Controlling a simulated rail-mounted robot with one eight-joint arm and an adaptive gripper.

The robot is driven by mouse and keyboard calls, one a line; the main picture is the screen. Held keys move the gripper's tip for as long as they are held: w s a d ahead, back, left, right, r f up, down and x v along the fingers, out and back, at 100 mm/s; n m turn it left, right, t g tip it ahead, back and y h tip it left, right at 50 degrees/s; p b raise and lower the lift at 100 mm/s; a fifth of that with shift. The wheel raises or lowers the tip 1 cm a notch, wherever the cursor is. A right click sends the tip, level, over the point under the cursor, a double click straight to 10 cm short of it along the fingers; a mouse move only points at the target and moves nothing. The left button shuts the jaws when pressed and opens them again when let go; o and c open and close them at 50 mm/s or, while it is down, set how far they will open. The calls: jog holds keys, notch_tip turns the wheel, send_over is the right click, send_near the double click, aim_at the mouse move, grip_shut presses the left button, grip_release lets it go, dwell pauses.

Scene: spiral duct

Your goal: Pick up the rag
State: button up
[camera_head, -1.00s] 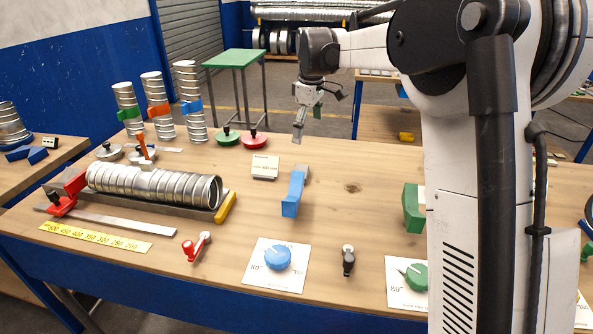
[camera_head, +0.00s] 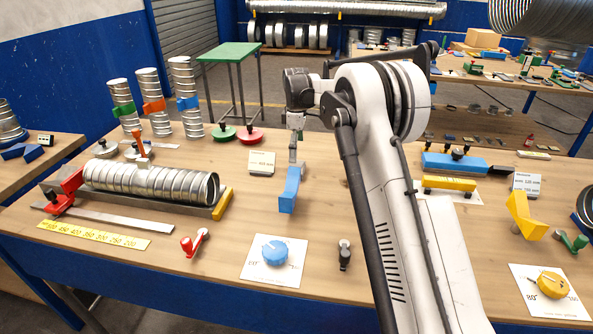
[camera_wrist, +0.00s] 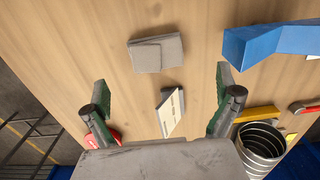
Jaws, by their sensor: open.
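The rag (camera_wrist: 156,53) is a grey folded cloth lying flat on the wooden table in the wrist view, near the upper middle. I cannot make it out in the head view, where my arm covers part of the table. My gripper (camera_wrist: 162,85) is open and empty, its two fingers spread left and right. In the picture the rag lies just above the space between the fingertips, apart from them. In the head view my gripper (camera_head: 294,142) hangs over the table behind the blue block (camera_head: 289,190).
A small label card (camera_wrist: 172,113) stands between my fingers in the wrist view, beside the rag. The blue block also shows there (camera_wrist: 270,43). A metal duct (camera_head: 150,182) lies in a fixture at left. Red (camera_head: 249,135) and green lids sit behind.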

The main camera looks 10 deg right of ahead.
aim_at(296, 165)
notch_tip(296, 165, down, 4)
jog(key=shift+r, duration=0.15)
jog(key=shift+w+d+f+p, duration=0.1)
jog(key=shift+w+f+p, duration=0.15)
jog(key=shift+f, duration=1.05)
jog(key=shift+w+f+p, duration=0.1)
jog(key=shift+f+p, duration=0.2)
jog(key=shift+f, duration=1)
jog(key=c, duration=1.4)
jog(key=shift+r, duration=0.5)
jog(key=r, duration=0.2)
jog(key=a+r+b, duration=0.1)
jog(key=shift+s+r, duration=0.25)
jog(key=shift+r, duration=0.1)
jog(key=s+a+r, duration=0.1)
jog(key=a+r, duration=0.1)
jog(key=a, duration=0.1)
jog(key=s+a+r, duration=0.2)
jog(key=a, duration=0.1)
jog(key=s+a+r+b, duration=0.1)
jog(key=s+a+r, duration=0.1)
jog(key=a, duration=0.1)
jog(key=shift+s+r, duration=0.2)
jog(key=shift+s, duration=0.05)
